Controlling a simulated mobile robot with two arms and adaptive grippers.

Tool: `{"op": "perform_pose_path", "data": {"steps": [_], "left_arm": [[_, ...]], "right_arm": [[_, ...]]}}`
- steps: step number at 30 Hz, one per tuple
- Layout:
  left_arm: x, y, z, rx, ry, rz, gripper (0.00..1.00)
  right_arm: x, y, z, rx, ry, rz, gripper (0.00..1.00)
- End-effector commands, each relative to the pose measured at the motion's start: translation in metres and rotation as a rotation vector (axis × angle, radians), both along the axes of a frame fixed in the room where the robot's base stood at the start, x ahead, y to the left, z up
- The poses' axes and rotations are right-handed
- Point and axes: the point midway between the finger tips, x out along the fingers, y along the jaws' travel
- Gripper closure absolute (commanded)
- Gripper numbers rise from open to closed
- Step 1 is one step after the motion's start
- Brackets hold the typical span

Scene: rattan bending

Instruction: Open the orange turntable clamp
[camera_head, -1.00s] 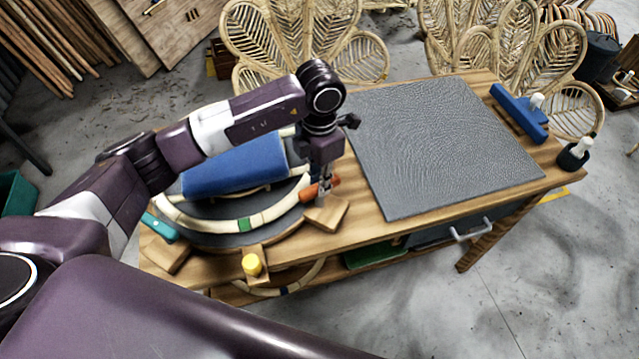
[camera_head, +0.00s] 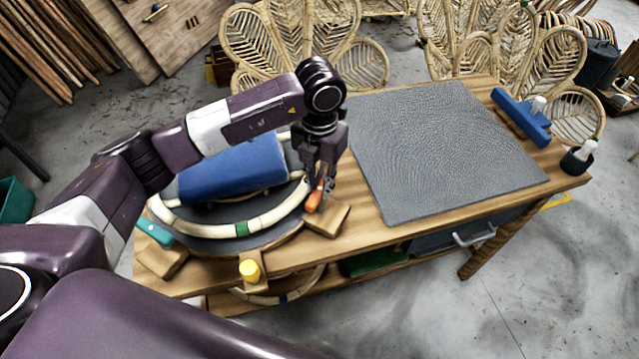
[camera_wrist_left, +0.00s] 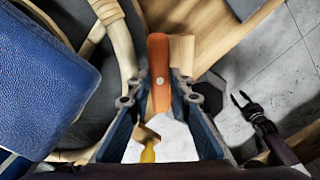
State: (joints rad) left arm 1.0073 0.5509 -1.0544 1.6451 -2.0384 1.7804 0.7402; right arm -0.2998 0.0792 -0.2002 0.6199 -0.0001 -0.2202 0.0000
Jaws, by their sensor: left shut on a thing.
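The orange turntable clamp (camera_head: 314,201) is a short lever at the right rim of the round dark turntable (camera_head: 272,237), beside a wooden block (camera_head: 329,217). My left gripper (camera_head: 319,184) is over the clamp with its fingers shut on the lever. In the left wrist view the orange lever (camera_wrist_left: 158,68) with its metal pin stands between the two fingers (camera_wrist_left: 160,110). The fingers hide part of the clamp. A dark gripper, which looks like my right one (camera_wrist_left: 241,98), shows small at the right of the left wrist view with its tips apart.
A pale rattan ring (camera_head: 275,221) and a blue padded form (camera_head: 230,170) lie on the turntable. A teal lever (camera_head: 155,231) and a yellow knob (camera_head: 249,270) are at its left and front.

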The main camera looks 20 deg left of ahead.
Motion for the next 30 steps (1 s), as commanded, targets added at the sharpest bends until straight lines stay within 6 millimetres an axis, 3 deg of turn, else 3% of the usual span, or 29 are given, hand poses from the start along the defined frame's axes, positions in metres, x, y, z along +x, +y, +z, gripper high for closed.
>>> {"op": "perform_pose_path", "data": {"steps": [10,11,15,24,30], "left_arm": [[0.002,0.001,0.003,-0.001,-0.005,0.005,1.00],[0.002,0.001,0.003,-0.001,-0.005,0.005,0.78],[0.001,0.000,0.002,-0.001,-0.004,0.004,0.64],[0.001,0.000,0.003,0.000,-0.002,0.003,0.64],[0.002,0.000,0.029,-0.002,-0.007,0.002,0.64]], "right_arm": [[0.000,0.000,0.000,0.000,0.000,0.000,0.64],[0.000,0.000,0.000,0.000,0.000,0.000,0.64],[0.000,0.000,0.000,0.000,0.000,0.000,0.64],[-0.001,-0.004,0.000,-0.004,0.001,0.002,0.64],[0.000,-0.002,0.000,-0.002,0.001,0.001,0.64]]}}
